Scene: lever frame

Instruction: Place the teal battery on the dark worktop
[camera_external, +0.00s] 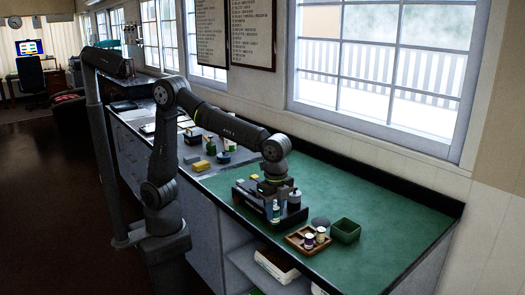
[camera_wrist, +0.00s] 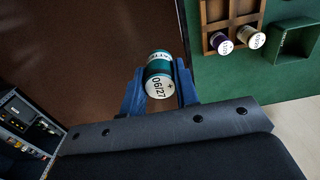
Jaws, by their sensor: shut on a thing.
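The teal battery (camera_wrist: 158,62) is between the two blue fingers of my gripper (camera_wrist: 160,75) in the wrist view. Its pale end, marked with a plus and "06/27", faces the camera. The gripper is shut on it. In the external view my gripper (camera_external: 276,190) points down at the front edge of the bench, and the battery (camera_external: 276,211) shows below it. The bench top (camera_external: 390,235) is green with a dark border. In the wrist view, brown floor lies behind the battery. I cannot tell the battery's height.
A dark rack (camera_external: 247,199) stands on the bench beside my gripper. A yellow block (camera_external: 201,165) lies further back. The right end is clear.

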